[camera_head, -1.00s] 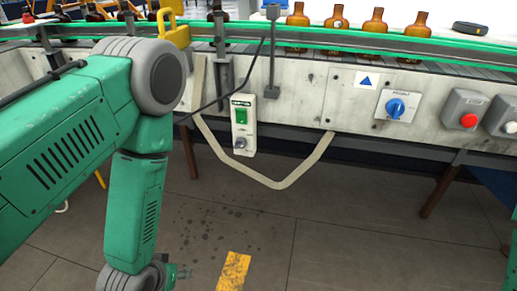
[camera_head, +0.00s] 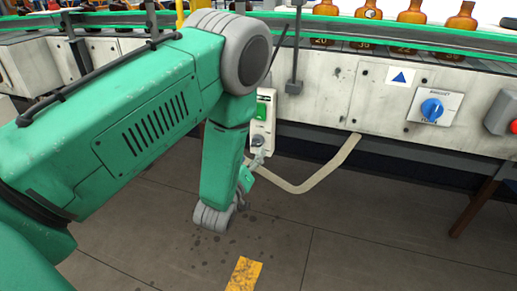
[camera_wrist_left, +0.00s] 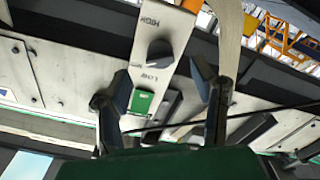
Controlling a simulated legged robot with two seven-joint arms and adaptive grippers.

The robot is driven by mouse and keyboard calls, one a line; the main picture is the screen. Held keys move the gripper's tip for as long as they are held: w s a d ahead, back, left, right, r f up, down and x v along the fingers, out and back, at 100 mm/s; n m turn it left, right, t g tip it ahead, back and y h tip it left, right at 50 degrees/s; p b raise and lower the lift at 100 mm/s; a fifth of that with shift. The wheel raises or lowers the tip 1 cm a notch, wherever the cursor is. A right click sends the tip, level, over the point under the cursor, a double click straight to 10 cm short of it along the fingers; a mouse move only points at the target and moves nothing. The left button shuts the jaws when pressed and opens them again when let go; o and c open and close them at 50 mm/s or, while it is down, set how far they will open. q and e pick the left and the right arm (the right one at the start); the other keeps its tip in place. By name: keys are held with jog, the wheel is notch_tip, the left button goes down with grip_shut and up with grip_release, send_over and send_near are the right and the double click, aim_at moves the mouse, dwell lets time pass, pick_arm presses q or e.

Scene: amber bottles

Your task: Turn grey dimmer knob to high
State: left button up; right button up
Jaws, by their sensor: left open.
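The grey dimmer knob (camera_wrist_left: 160,52) sits on a narrow white panel (camera_wrist_left: 165,20) in the left wrist view, between the words HIGH and LOW. A green switch (camera_wrist_left: 141,101) is on the same panel. In the head view the knob (camera_head: 258,140) is small and partly hidden at the panel's lower end, beside my left arm. My left gripper (camera_head: 254,163) is just below and in front of it. In the wrist view the open, empty fingers (camera_wrist_left: 161,84) stand on either side of the panel, with the knob beyond and between them. My right gripper is out of view.
A beige strap or conduit (camera_head: 310,183) hangs below the conveyor near the panel. A blue rotary switch (camera_head: 432,109) and a red button (camera_head: 514,126) are further right. Amber bottles (camera_head: 412,12) stand on the conveyor.

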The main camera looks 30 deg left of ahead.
aim_at(257, 145)
pick_arm(q)
jog(key=b+x, duration=0.1)
jog(key=x, duration=0.5)
jog(key=shift+d, duration=0.1)
jog(key=c, duration=1.1)
